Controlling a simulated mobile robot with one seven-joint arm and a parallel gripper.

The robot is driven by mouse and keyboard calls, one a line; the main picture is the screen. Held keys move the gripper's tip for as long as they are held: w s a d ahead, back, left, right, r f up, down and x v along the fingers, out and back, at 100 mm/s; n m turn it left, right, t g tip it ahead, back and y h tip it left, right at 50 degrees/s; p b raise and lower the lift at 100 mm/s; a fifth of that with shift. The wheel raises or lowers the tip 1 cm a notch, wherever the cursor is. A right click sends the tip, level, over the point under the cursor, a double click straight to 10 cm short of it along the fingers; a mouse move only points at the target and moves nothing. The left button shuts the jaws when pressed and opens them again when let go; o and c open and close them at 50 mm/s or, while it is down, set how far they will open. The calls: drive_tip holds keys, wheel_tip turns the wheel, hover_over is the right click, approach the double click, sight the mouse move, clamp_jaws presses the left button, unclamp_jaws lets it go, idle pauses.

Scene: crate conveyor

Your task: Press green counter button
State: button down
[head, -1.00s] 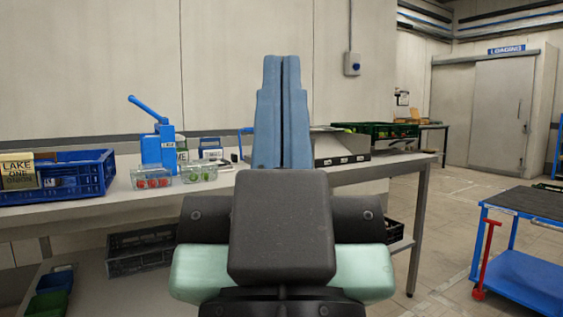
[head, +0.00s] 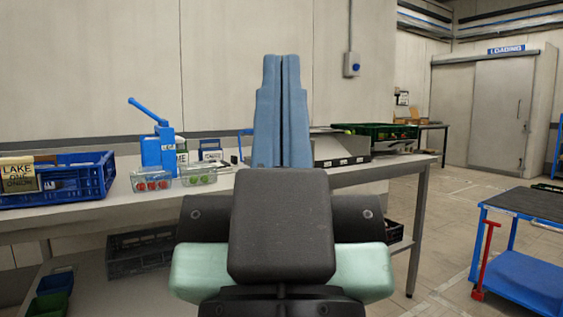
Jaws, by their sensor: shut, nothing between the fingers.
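My gripper (head: 281,60) stands upright in the middle of the head view, its two blue fingers together with nothing between them. Behind it is a long grey counter (head: 352,177). No green button shows on the counter or the wall; my gripper and wrist hide the counter's middle. A grey wall box with a blue button (head: 352,67) is on the wall to the right of my fingers, apart from them.
On the counter are a blue crate (head: 95,180), a blue lever press (head: 158,150), clear punnets (head: 152,180) and a dark green crate (head: 375,131). A blue cart (head: 525,285) stands at right. The floor between counter and cart (head: 445,225) is clear.

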wheel_tip(320, 180, up, 39)
drive_tip(key=p, duration=3.8)
